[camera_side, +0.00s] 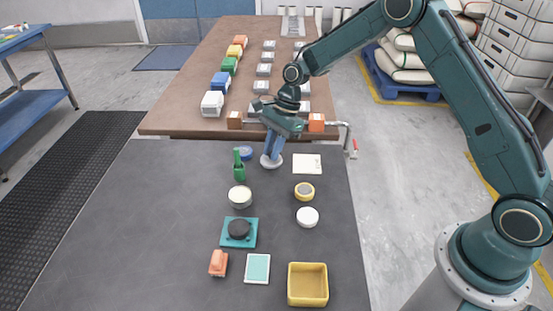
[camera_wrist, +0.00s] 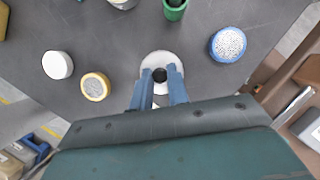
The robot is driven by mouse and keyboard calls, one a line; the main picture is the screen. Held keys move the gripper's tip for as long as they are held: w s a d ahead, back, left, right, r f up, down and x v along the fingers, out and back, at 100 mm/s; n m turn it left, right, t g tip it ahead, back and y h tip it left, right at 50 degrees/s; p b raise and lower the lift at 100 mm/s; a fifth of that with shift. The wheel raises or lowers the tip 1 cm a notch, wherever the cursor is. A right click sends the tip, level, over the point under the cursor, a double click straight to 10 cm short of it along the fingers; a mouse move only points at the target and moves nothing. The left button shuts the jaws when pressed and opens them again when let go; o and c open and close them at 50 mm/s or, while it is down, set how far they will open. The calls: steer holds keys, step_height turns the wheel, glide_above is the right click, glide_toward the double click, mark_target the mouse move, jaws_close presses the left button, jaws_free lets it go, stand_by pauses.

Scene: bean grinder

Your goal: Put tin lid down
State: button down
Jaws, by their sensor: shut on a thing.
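The tin lid (camera_wrist: 149,62) is a pale grey disc with a dark round knob in its middle. My gripper (camera_wrist: 160,78) has its two blue fingers on either side of the knob and is shut on it. In the side view the lid (camera_side: 271,163) is under my gripper (camera_side: 272,153), low over the dark table. I cannot tell whether it touches the table. A round blue tin (camera_side: 245,152) stands just left of the lid; in the wrist view it shows speckled contents (camera_wrist: 228,45) and no cover. The lid is beside this tin, apart from it.
A brown table (camera_side: 190,110) with several boxes is behind. The front-left dark table is clear.

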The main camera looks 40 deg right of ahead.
steer(key=shift+f, duration=1.75)
steer(key=shift+f, duration=0.15)
steer(key=c, duration=1.4)
jaws_free()
steer(key=shift+o, duration=0.2)
steer(key=v, duration=1.2)
